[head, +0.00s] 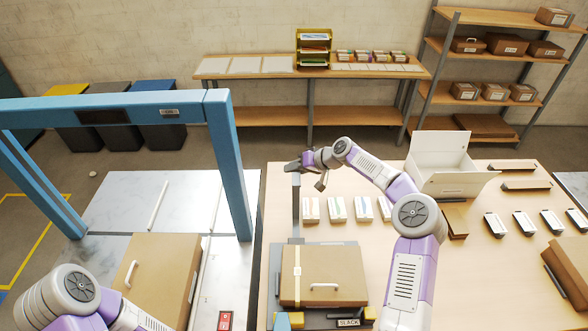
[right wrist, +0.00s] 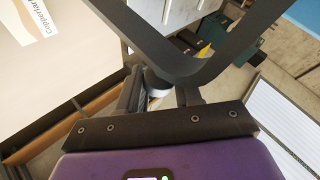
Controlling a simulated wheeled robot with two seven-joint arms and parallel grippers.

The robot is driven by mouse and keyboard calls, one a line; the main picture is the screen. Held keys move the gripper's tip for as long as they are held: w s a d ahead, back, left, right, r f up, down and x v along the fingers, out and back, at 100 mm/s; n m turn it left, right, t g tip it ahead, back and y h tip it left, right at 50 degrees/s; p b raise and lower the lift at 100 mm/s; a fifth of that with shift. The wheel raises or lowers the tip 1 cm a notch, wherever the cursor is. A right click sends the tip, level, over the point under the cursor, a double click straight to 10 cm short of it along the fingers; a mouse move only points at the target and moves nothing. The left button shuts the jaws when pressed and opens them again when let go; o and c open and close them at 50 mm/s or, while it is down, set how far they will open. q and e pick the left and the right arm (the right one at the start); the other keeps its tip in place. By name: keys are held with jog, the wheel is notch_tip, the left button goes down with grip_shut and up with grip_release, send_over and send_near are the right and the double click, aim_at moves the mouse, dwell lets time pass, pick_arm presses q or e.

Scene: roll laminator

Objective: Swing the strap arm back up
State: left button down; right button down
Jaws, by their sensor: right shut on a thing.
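The dark strap arm (head: 296,212) stands up behind the strapping unit (head: 274,262) in the head view. My right gripper (head: 300,166) is at the top end of the strap arm, shut on it. In the right wrist view a dark bent bar (right wrist: 180,68) crosses in front of my right gripper (right wrist: 160,92), with a pale cylindrical piece between the fingers. A brown case (head: 324,272) with a white handle lies on the unit, a pale strap across its left part. Of my left arm only links show at the lower left; its gripper is out of view.
A "SLACK" label (head: 348,322) is at the unit's front. Several small packs (head: 337,209) stand right of the strap arm. An open white box (head: 440,175) is at the table's back right. A blue frame (head: 228,165) rises on the left, over another brown case (head: 165,262).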

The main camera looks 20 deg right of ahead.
jog(key=shift+s+d+f, duration=0.1)
jog(key=shift+f, duration=0.15)
jog(key=c, duration=0.8)
grip_release()
jog(key=shift+c, duration=0.2)
jog(key=shift+r, duration=0.15)
jog(key=shift+r, duration=0.1)
jog(key=b+v, duration=0.1)
jog(key=v, duration=0.6)
jog(key=shift+s+d+r, duration=0.1)
jog(key=shift+d, duration=0.05)
